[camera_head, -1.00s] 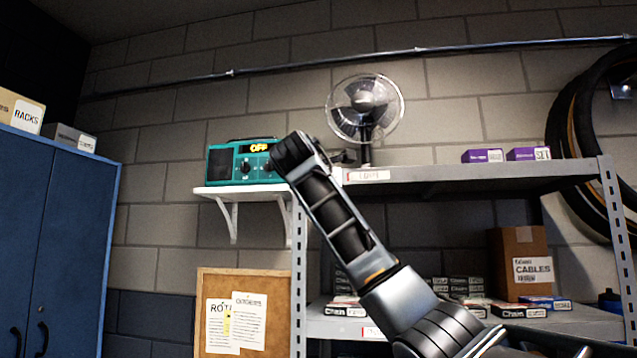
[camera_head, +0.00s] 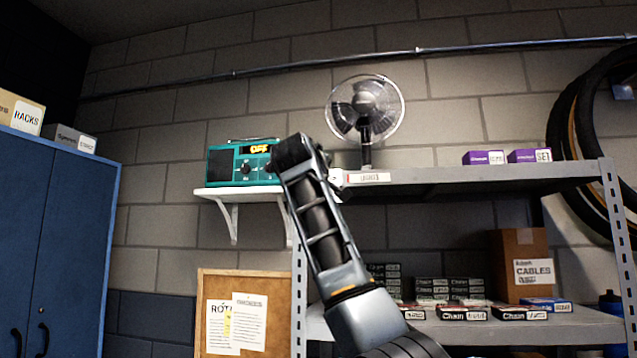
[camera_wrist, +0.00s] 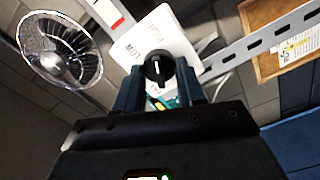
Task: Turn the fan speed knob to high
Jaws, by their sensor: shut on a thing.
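A black round knob (camera_wrist: 158,68) with a white pointer line shows in the wrist view, in front of a white panel (camera_wrist: 178,38). The panel carries blurred lettering, one word apparently MED. My gripper (camera_wrist: 159,82) has one finger on each side of the knob and is shut on it. The pointer line runs roughly up and down in that picture. A fan (camera_head: 365,107) with a round wire guard stands on the grey shelf in the head view; it also shows in the wrist view (camera_wrist: 60,48).
A teal radio (camera_head: 222,165) with a lit display sits on the white shelf (camera_head: 215,190), left of my wrist. The grey metal shelf (camera_head: 450,176) lies right of it, with purple boxes (camera_head: 483,157). A blue cabinet (camera_head: 60,230) stands at far left.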

